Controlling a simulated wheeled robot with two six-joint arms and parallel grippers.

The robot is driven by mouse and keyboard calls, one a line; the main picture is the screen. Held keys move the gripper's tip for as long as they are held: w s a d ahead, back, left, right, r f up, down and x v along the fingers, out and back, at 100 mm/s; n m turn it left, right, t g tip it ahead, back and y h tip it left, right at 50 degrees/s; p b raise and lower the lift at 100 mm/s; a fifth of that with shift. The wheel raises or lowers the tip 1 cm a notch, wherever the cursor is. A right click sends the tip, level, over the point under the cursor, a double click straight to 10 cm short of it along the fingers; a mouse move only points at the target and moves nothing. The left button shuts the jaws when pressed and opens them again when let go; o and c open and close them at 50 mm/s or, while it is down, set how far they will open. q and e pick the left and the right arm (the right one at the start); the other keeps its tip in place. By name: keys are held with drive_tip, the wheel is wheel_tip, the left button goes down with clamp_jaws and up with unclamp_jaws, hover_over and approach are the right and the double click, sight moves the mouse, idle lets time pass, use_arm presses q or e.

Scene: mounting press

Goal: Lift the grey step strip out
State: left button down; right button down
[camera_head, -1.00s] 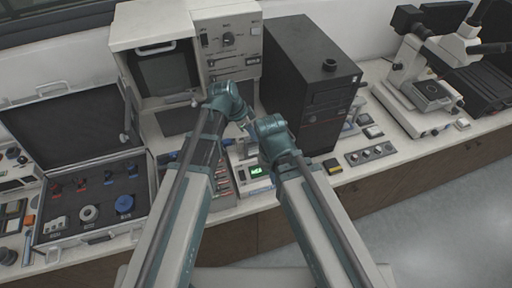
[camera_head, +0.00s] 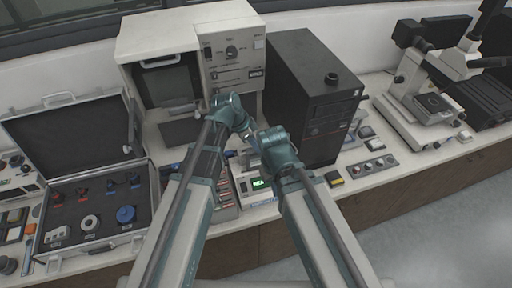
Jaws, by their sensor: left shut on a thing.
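My left gripper (camera_head: 248,137) points down and right from its wrist, above the small white device (camera_head: 262,199) with a green display. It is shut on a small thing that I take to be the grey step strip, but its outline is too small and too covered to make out. My right arm's wrist (camera_head: 276,148) is close beside it on the right. The fingers of my right gripper are hidden or too small to tell.
A white press cabinet (camera_head: 185,35) and a black tower (camera_head: 312,90) stand behind my arms. An open case (camera_head: 75,140) lies at the left. A microscope (camera_head: 425,100) stands at the right. Small blocks (camera_head: 373,167) lie along the bench's front edge.

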wheel_tip(320, 180, up, 10)
drive_tip(key=p, duration=0.9)
drive_tip(key=shift+f, duration=0.2)
